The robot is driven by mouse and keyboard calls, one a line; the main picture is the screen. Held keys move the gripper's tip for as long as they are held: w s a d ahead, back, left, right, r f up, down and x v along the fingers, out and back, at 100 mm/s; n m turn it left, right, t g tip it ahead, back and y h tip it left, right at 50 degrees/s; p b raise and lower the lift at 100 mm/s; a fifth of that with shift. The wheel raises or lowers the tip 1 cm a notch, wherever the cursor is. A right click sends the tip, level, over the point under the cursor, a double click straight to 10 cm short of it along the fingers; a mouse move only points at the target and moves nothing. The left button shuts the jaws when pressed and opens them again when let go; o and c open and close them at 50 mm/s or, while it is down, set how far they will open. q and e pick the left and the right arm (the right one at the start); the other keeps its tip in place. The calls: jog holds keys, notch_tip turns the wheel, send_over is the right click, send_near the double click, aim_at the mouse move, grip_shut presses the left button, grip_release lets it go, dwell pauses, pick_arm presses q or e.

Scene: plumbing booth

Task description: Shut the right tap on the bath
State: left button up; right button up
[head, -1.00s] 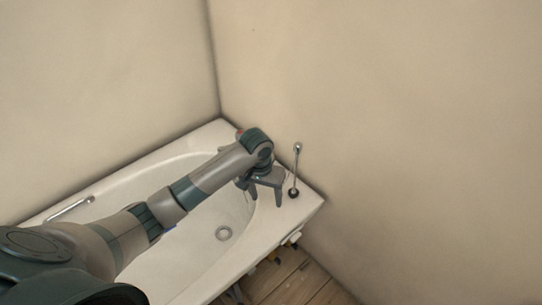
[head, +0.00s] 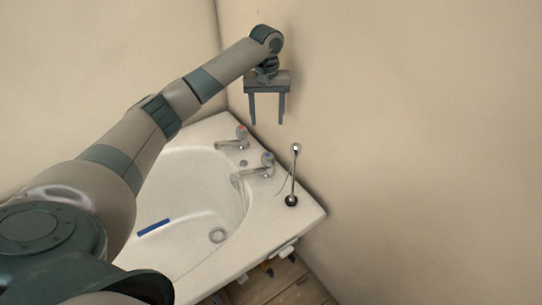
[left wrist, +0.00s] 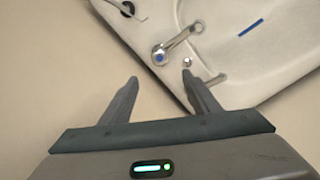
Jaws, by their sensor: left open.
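The right tap (head: 258,168) is chrome with a blue-marked knob and stands on the bath rim at the tap end. In the left wrist view the right tap (left wrist: 178,42) shows its blue dot and its spout over the basin. A faint pale streak shows below the spout; I cannot tell if it is running water. The left tap (head: 235,142), with a red mark, stands behind it; my finger partly hides it in the wrist view. My left gripper (head: 267,123) is open and empty, fingers down, above the taps and touching nothing. My right gripper is not in view.
The white bath (head: 308,212) fills the corner, with walls close behind and to the right. An upright shower handset (head: 294,173) stands on the rim right of the taps.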

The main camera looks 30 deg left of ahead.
aim_at(267, 155)
pick_arm(q)
notch_tip(267, 155, down, 18)
jog(key=shift+r, duration=0.25)
dwell(0.7)
jog(key=c, duration=1.1)
